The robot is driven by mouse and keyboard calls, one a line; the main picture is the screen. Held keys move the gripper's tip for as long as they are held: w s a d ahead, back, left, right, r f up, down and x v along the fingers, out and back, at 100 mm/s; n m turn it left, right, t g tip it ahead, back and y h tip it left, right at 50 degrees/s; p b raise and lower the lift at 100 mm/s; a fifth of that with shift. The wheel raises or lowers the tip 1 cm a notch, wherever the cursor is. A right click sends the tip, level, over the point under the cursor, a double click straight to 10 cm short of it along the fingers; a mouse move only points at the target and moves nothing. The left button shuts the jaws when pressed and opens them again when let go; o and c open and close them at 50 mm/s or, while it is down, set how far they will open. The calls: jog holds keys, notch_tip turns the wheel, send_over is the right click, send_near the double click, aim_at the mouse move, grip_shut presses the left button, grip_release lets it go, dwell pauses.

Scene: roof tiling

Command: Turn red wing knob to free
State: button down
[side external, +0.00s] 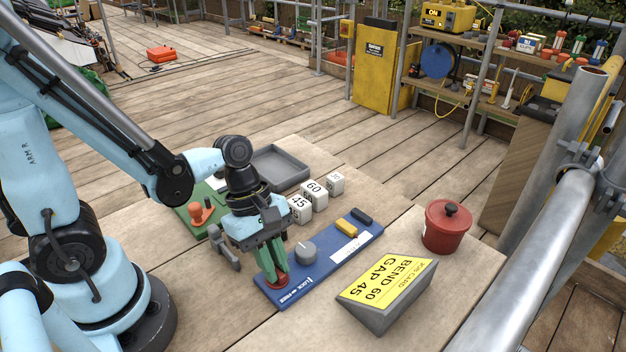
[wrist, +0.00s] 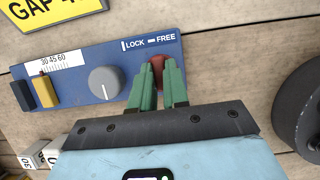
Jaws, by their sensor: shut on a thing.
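The red wing knob (side external: 276,284) is at the near left end of the blue panel (side external: 318,281), beside the printed words LOCK and FREE. In the wrist view, red parts of the knob (wrist: 158,60) show between and beside the green fingers. My gripper (side external: 275,272) points down at it with its fingers shut on the knob; the gripper also shows in the wrist view (wrist: 158,70). The fingers hide most of the wing, so I cannot tell whether it lines up with LOCK or FREE.
A grey round knob (side external: 306,252), a yellow slider (side external: 346,228) and a dark block (side external: 362,215) sit on the same panel. A yellow job card (side external: 388,282), a red pot (side external: 446,228), white number cubes (side external: 314,192) and a grey tray (side external: 280,168) stand around it.

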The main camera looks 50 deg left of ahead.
jog(key=shift+m, duration=0.4)
jog(key=m+g, duration=0.1)
jog(key=m, duration=0.3)
jog(key=shift+w+g, duration=0.15)
jog(key=shift+g, duration=0.25)
jog(key=m, duration=0.2)
jog(key=m+g+y, duration=0.1)
jog(key=m, duration=0.1)
jog(key=shift+w+d+g, duration=0.1)
jog(key=shift+g, duration=0.2)
jog(key=m+y, duration=0.1)
jog(key=m, duration=0.4)
jog(key=shift+d+g+y, duration=0.15)
jog(key=shift+g+y, duration=0.25)
jog(key=shift+m+y, duration=0.8)
jog(key=shift+m, duration=1.2)
jog(key=c, duration=1.1)
grip_release()
